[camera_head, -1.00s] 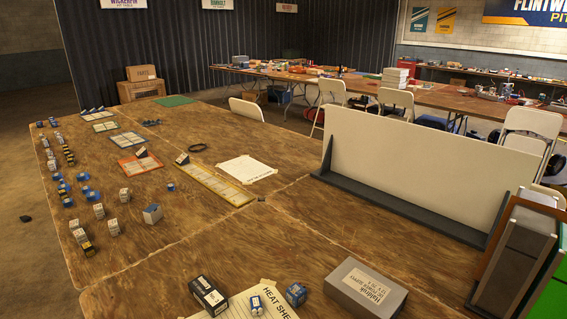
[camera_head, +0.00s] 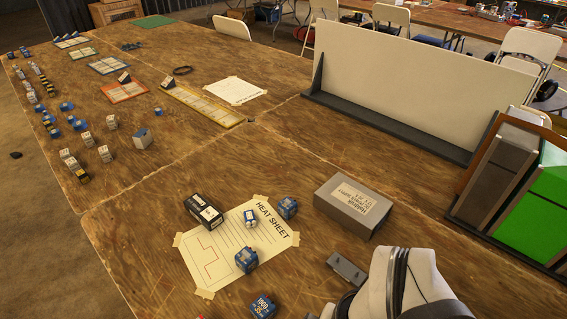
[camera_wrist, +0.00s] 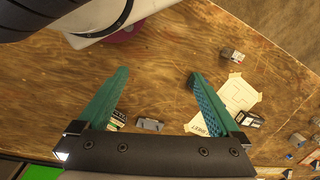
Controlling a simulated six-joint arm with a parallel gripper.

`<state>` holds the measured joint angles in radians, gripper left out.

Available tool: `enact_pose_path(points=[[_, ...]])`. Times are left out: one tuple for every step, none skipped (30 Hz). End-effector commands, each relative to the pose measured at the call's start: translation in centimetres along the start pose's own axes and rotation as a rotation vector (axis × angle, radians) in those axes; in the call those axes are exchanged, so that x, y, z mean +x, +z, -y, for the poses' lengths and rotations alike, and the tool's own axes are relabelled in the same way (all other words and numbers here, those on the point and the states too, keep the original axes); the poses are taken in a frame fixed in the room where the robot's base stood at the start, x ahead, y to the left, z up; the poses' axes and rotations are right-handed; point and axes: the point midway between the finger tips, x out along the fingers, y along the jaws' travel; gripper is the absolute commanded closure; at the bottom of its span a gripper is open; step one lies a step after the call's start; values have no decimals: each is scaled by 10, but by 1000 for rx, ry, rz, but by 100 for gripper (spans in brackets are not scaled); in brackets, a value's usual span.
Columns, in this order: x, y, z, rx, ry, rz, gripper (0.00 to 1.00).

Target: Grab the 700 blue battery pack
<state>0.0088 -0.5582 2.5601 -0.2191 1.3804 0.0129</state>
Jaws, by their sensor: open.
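Several small blue packs lie on and around the white heat sheet (camera_head: 272,238) in the head view. One blue pack (camera_head: 246,258) sits on the sheet, another blue pack (camera_head: 288,207) at its right edge. A nearer blue pack (camera_head: 262,305) has a label that seems to read 1900. A white-and-blue pack (camera_head: 250,218) stands on the sheet. I cannot read a 700 on any of them. My gripper (camera_wrist: 158,73) is open and empty in the wrist view, its teal fingers spread above the wooden table. The heat sheet (camera_wrist: 238,92) shows beyond the right finger.
A black box (camera_head: 204,211) stands by the sheet's left edge, a grey box (camera_head: 354,207) to its right. A grey block (camera_head: 346,268) lies near my arm. A white board (camera_head: 400,95) and green bins (camera_head: 545,205) bound the right. Several packs fill the far left.

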Motion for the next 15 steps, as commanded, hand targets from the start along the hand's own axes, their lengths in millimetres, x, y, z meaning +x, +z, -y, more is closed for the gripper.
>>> enact_pose_path(points=[[0, 0, 0, 0, 0, 0, 0], [0, 0, 0, 0, 0, 0, 0], [0, 0, 0, 0, 0, 0, 0], [0, 0, 0, 0, 0, 0, 0], [0, 0, 0, 0, 0, 0, 0], [0, 0, 0, 0, 0, 0, 2], [0, 0, 0, 0, 0, 0, 7], [0, 0, 0, 0, 0, 0, 7], [0, 0, 0, 0, 0, 0, 7], [0, 0, 0, 0, 0, 0, 7], [0, 0, 0, 0, 0, 0, 7], [0, 0, 0, 0, 0, 0, 7], [0, 0, 0, 0, 0, 0, 7], [0, 0, 0, -3, 2, 0, 7], [-1, -3, 0, -23, 15, 2, 7]])
